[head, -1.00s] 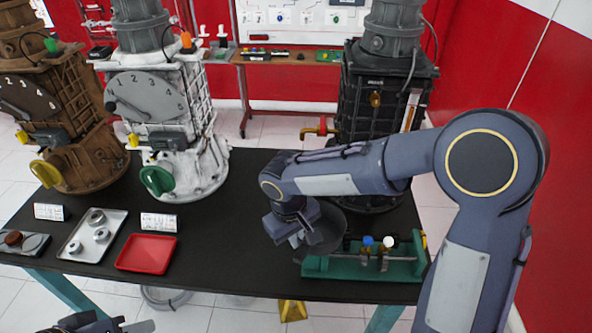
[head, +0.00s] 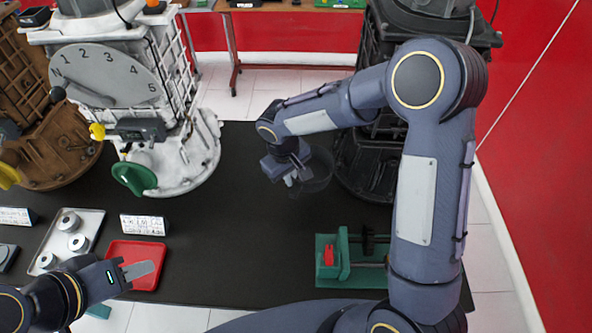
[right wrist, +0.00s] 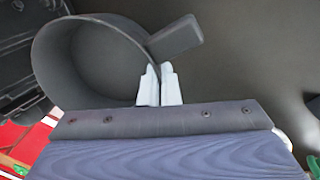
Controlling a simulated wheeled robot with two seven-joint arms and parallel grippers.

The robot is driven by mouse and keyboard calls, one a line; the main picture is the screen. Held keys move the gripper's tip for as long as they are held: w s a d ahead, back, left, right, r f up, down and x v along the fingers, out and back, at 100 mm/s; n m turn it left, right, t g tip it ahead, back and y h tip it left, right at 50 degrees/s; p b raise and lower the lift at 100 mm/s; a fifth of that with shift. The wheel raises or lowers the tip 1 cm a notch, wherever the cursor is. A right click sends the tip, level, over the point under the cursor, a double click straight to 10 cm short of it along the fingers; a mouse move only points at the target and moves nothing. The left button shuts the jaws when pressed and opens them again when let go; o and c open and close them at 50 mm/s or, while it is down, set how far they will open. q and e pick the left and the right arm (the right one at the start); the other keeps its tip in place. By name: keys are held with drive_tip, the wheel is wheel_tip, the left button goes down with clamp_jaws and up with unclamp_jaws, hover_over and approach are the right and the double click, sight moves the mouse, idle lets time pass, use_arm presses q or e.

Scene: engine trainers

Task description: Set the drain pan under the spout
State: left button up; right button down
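The drain pan is a dark round pan (head: 318,172) in the head view, beside the base of the black engine (head: 370,165). My right gripper (head: 291,180) is at its left side. In the right wrist view the pan (right wrist: 95,60) opens toward the camera, and a flat tab sticks out from its rim. The two pale fingers of my right gripper (right wrist: 159,85) are closed on the rim near the tab. Whether the pan touches the table is unclear. The spout is not visible in the head view; my right arm covers part of that engine. My left gripper (head: 135,270) is over the red tray's edge.
A white engine (head: 165,150) with a dial stands left of the pan. A red tray (head: 150,250), a card (head: 143,225) and a metal tray (head: 92,222) with rings lie front left. A green stand (head: 325,275) is front right, partly behind my arm. The black table's middle (head: 235,220) is clear.

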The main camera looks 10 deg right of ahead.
drive_tip(key=w, duration=0.1)
drive_tip(key=w+d+f, duration=0.1)
drive_tip(key=w, duration=0.1)
drive_tip(key=w+f, duration=0.1)
drive_tip(key=shift+w+d, duration=0.2)
drive_tip(key=shift+d, duration=0.05)
drive_tip(key=w+f, duration=0.1)
drive_tip(key=f, duration=0.1)
drive_tip(key=w+d+f+b, duration=0.1)
drive_tip(key=w+f, duration=0.1)
drive_tip(key=shift+f, duration=0.2)
drive_tip(key=shift+w+d+f, duration=0.1)
drive_tip(key=shift+w+f, duration=0.25)
drive_tip(key=shift+w, duration=0.05)
drive_tip(key=shift+w+f+b, duration=0.2)
drive_tip(key=shift+f+b, duration=0.05)
drive_tip(key=shift+b, duration=0.05)
drive_tip(key=shift+w+d+f+b, duration=0.15)
drive_tip(key=shift+f+b, duration=0.65)
drive_tip(key=shift+f, duration=0.8)
drive_tip(key=shift+f, duration=0.2)
drive_tip(key=c, duration=1.6)
unclamp_jaws()
drive_tip(key=shift+c, duration=0.2)
drive_tip(key=shift+r, duration=0.1)
